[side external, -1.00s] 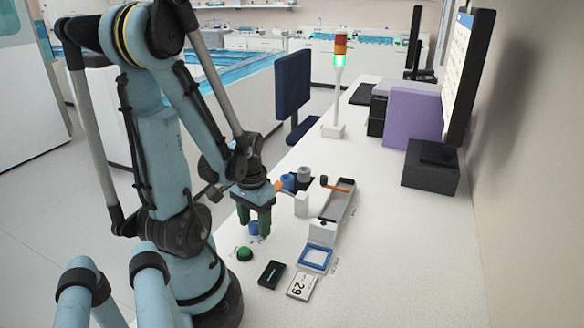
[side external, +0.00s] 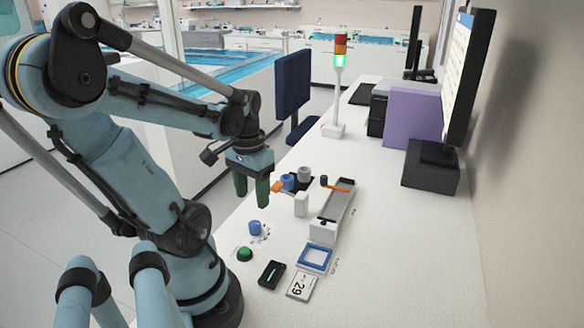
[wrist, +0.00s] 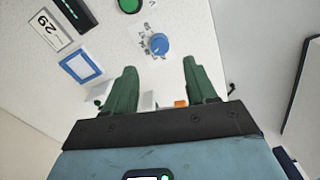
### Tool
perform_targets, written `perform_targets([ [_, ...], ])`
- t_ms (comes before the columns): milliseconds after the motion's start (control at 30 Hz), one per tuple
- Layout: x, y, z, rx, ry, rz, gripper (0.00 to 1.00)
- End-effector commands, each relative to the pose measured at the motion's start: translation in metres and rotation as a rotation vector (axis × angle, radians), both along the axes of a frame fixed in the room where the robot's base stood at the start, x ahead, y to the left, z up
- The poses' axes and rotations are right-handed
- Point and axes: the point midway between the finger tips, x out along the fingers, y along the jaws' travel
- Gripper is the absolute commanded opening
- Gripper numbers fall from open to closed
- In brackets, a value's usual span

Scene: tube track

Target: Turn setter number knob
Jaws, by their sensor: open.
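The blue setter knob (side external: 255,228) stands on the white table with printed marks around it. It also shows in the wrist view (wrist: 159,44), beyond the fingertips. A pale pointer line seems to show on its top, but its exact setting is too small to read. My gripper (side external: 252,193) has two green fingers, spread apart with nothing between them. It is above the knob and apart from it. In the wrist view my gripper (wrist: 160,72) also shows open and empty.
A green button (side external: 244,254), a black slotted box (side external: 271,274), a card reading 29 (side external: 301,286) and a blue-framed square (side external: 315,257) lie near the knob. A grey track (side external: 341,205) and blue and grey cylinders (side external: 304,174) stand farther back. A signal tower (side external: 339,85) shows green.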

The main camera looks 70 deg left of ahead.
Motion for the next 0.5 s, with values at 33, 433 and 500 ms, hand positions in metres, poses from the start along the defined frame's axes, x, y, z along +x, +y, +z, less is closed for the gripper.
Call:
perform_targets([
  [33, 0.000, 0.000, 0.006, 0.000, 0.000, 0.000, 0.56],
  [433, 0.000, 0.000, 0.036, 0.000, 0.000, 0.000, 0.56],
  [500, 0.000, 0.000, 0.038, 0.000, 0.000, 0.000, 0.56],
])
